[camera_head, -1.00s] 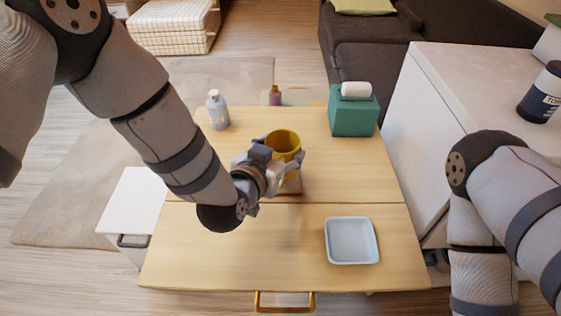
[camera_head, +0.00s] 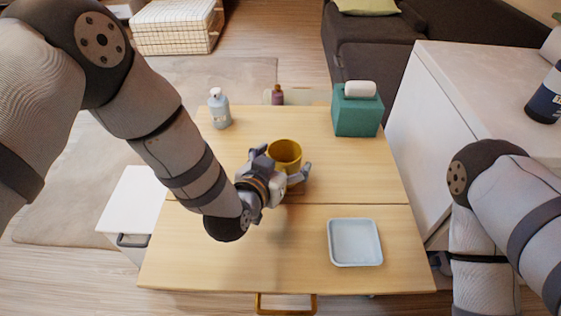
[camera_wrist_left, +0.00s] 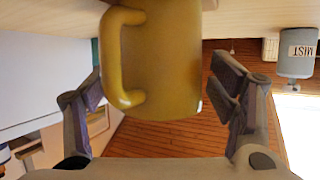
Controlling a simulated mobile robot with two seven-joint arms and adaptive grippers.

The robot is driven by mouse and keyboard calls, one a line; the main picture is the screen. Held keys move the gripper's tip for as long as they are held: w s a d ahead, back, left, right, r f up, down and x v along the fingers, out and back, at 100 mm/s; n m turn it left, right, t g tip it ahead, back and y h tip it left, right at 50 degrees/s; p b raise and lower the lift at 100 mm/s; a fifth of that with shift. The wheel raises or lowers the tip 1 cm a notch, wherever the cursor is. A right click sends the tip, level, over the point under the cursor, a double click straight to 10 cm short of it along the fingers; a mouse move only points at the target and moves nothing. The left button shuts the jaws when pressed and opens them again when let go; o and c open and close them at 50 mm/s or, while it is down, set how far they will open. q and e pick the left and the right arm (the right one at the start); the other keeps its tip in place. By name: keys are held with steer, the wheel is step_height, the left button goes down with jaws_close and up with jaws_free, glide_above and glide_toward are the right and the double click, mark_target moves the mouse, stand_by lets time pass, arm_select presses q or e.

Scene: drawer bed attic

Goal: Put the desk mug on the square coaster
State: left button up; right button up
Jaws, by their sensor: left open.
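The yellow mug (camera_head: 285,152) stands upright near the middle of the wooden desk. My left gripper (camera_head: 284,168) is open, with its fingers spread on either side of the mug. The left wrist view, which is upside down, shows the mug (camera_wrist_left: 158,62) between the open fingers (camera_wrist_left: 160,95), with its handle toward the left finger and gaps on both sides. A small brownish edge (camera_head: 297,191) shows below the mug, perhaps the square coaster; my gripper hides most of that spot, so I cannot tell how the mug rests on it. My right gripper is out of view.
A light blue square tray (camera_head: 354,242) lies at the front right of the desk. The front left of the desk (camera_head: 190,262) is clear.

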arm_select(q)
steer(key=shift+s+a+r, duration=0.1)
steer(key=shift+s+r, duration=0.15)
steer(key=shift+r, duration=0.1)
steer(key=p+v, duration=0.2)
steer(key=v, duration=0.9)
steer(key=shift+s, duration=0.2)
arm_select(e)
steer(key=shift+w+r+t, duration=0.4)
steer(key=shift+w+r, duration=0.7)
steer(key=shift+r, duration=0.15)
